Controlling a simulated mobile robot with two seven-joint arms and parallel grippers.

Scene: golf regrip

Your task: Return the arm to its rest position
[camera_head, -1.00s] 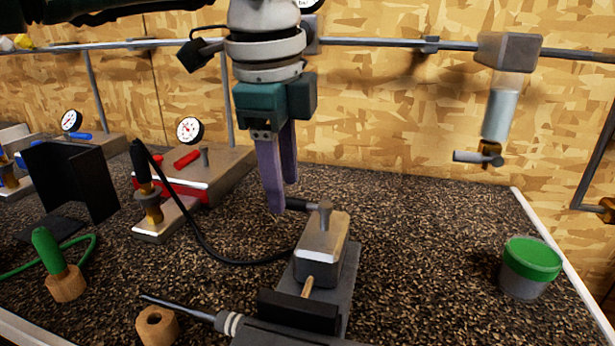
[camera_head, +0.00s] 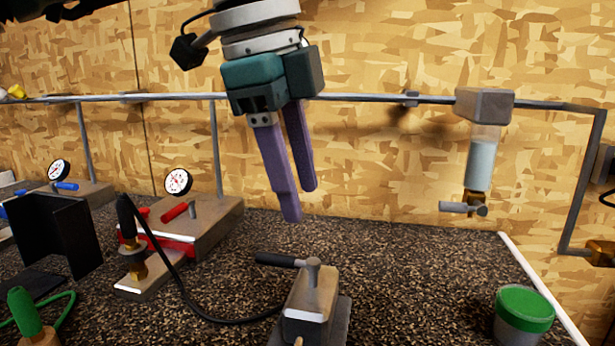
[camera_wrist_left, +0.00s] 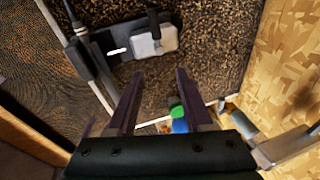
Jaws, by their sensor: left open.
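My left gripper (camera_head: 300,204) hangs from the top middle of the head view, with purple fingers pointing down. It is open and nothing is between its fingers. It is above and apart from the grey vise (camera_head: 312,300) on the speckled bench (camera_head: 400,262). In the left wrist view, the open fingers (camera_wrist_left: 159,78) frame the bench, with the vise (camera_wrist_left: 156,40) beyond their tips. My right gripper is not in view.
A green-lidded cup (camera_head: 523,312) stands at the right. A clear dispenser (camera_head: 482,160) hangs on the rail (camera_head: 370,98) behind. A gauge (camera_head: 178,181) with a red clamp block and a black hose (camera_head: 190,308) are at the left. The bench behind the vise is clear.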

